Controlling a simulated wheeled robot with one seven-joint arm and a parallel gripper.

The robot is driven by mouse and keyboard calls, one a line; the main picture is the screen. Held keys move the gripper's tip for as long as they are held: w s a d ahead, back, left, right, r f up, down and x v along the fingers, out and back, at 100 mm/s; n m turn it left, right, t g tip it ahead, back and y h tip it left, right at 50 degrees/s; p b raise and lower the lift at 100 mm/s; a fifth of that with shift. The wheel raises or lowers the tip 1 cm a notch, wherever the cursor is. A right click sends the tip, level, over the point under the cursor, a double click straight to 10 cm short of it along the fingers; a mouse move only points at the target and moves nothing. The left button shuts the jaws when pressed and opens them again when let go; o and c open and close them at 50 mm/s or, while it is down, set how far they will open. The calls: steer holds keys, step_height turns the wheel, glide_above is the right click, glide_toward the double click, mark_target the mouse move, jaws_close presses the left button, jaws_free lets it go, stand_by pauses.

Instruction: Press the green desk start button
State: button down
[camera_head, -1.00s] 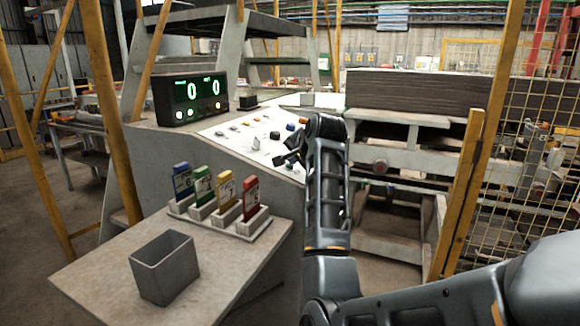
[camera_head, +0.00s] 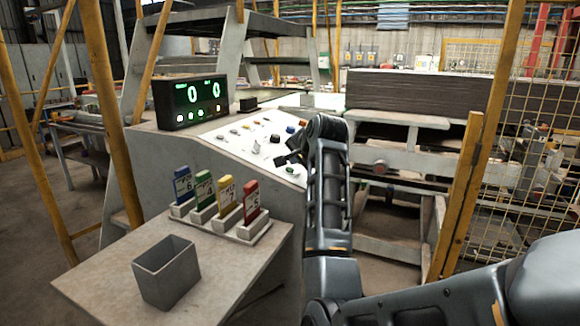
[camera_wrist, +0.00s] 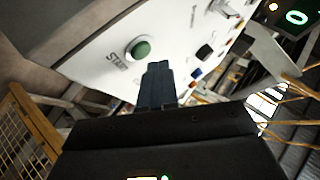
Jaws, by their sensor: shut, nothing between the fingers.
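The green start button (camera_wrist: 139,48) is a round green dome in a white collar with "START" printed beside it. It sits on the white sloped panel of the desk, and in the head view it shows as a small green spot (camera_head: 290,170) just below the fingers. My gripper (camera_wrist: 158,66) is shut and empty. In the wrist view its fingertips are over the panel, close beside the button toward the lower right. A gap shows between them and the button in that view. The fingers' height above the panel is unclear.
Other knobs and buttons (camera_wrist: 204,52) line the panel near my fingers. A display (camera_head: 190,102) showing two zeros stands at the panel's left end. A grey bin (camera_head: 165,272) and coloured cards in holders (camera_head: 218,200) stand on the lower table. A yellow post (camera_head: 465,190) stands right of my arm.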

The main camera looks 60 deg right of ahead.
steer(key=shift+r, duration=0.1)
steer(key=r+p, duration=0.2)
steer(key=s+r+p, duration=0.1)
steer(key=r+p, duration=0.1)
steer(key=shift+s+r, duration=0.2)
steer(key=shift+r, duration=0.1)
stand_by(0.4)
stand_by(0.7)
